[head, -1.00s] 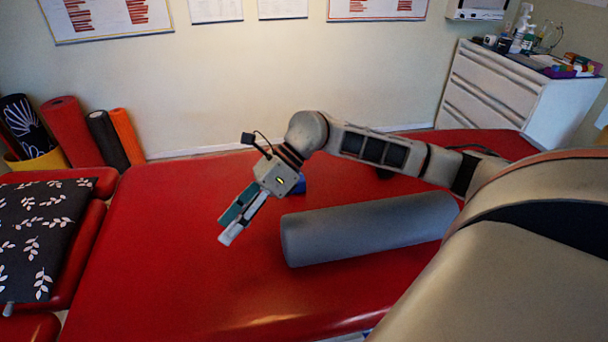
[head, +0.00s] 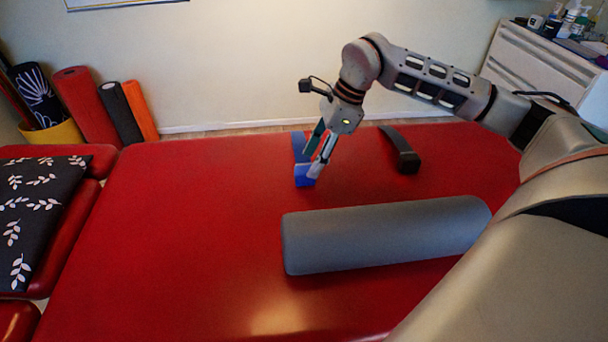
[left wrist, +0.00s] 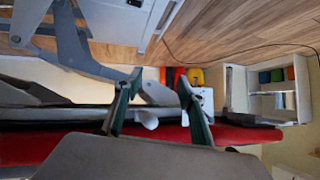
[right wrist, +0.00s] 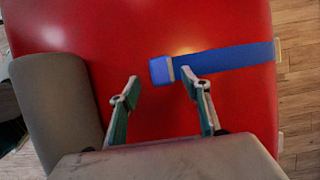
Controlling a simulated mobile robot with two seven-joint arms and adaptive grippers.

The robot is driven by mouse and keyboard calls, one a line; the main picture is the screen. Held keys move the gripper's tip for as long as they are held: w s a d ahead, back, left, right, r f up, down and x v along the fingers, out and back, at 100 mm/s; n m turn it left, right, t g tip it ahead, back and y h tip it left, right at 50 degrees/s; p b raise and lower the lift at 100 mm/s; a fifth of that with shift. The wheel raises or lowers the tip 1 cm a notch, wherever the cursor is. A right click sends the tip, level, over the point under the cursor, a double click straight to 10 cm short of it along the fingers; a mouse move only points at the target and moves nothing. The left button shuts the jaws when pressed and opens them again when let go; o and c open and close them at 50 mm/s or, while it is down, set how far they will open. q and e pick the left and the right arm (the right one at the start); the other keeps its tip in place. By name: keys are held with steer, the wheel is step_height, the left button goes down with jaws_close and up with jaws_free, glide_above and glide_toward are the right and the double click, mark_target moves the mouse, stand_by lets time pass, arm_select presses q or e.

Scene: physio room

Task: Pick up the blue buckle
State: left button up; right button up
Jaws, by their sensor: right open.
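The blue buckle (head: 303,181) lies on the red treatment table (head: 190,230), beside the tips of my right gripper (head: 315,168). In the right wrist view the buckle (right wrist: 161,70) is a small blue block just beyond and between the fingertips (right wrist: 162,82). A blue strap (right wrist: 238,57) runs from it to the right, passing beyond the right finger to the table's edge. My right gripper is open and empty; I cannot tell whether a fingertip touches the buckle. My left gripper (left wrist: 158,84) shows only in its wrist view, open and empty, away from the buckle.
A grey bolster (head: 380,235) lies on the table in front of the gripper. A black curved object (head: 402,153) lies to the right of the buckle. Rolled mats (head: 85,105) stand by the wall at left. The table's left part is clear.

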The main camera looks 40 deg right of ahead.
mark_target(306, 168)
steer(key=b+x, duration=0.1)
steer(key=x, duration=0.4)
steer(key=shift+w, duration=0.2)
steer(key=shift+r, duration=0.1)
steer(key=c, duration=1.2)
steer(key=shift+c, duration=0.2)
steer(key=shift+r, duration=0.1)
